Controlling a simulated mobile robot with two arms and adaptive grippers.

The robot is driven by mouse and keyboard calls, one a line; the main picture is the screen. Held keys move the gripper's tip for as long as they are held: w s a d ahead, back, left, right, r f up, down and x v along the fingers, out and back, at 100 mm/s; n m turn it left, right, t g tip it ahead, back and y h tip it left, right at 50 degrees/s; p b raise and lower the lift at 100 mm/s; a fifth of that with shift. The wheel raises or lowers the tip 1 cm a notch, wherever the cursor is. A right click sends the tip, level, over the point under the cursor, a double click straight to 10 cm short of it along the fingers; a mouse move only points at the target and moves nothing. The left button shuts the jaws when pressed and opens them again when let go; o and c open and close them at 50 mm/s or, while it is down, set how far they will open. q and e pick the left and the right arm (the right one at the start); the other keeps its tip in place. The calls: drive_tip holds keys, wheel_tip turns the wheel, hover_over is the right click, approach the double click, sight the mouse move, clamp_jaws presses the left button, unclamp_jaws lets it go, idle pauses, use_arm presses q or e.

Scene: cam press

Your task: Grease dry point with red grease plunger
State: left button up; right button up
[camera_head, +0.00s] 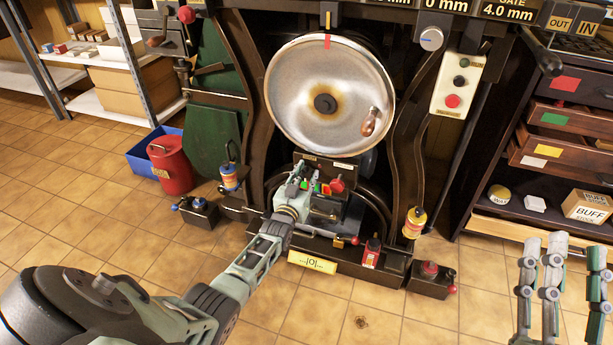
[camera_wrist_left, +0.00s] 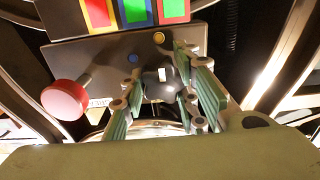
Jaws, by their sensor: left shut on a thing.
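My left gripper (camera_head: 299,180) reaches the small control block at the foot of the press, below the big metal disc (camera_head: 330,95). In the left wrist view its fingers (camera_wrist_left: 160,84) close around a black knob (camera_wrist_left: 161,76) with a white mark. A red ball knob (camera_wrist_left: 65,100) stands beside it; a red knob on the block also shows in the head view (camera_head: 337,185). A red-bodied small item (camera_head: 371,252) stands at the press base; I cannot tell whether it is the red grease plunger. No dry point can be made out. My right gripper (camera_head: 560,270) is open and empty at lower right.
A red can (camera_head: 170,165) stands by a blue bin at left. Banded cylinders hang at the press's left (camera_head: 230,178) and right (camera_head: 414,222). Drawers (camera_head: 560,118) stand at right. The front floor is clear.

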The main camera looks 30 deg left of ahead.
use_arm(q)
drive_tip(key=shift+d+f, duration=0.15)
drive_tip(key=shift+d, duration=0.05)
drive_tip(key=o, duration=1.1)
drive_tip(key=v, duration=1.2)
drive_tip(key=shift+a, duration=0.1)
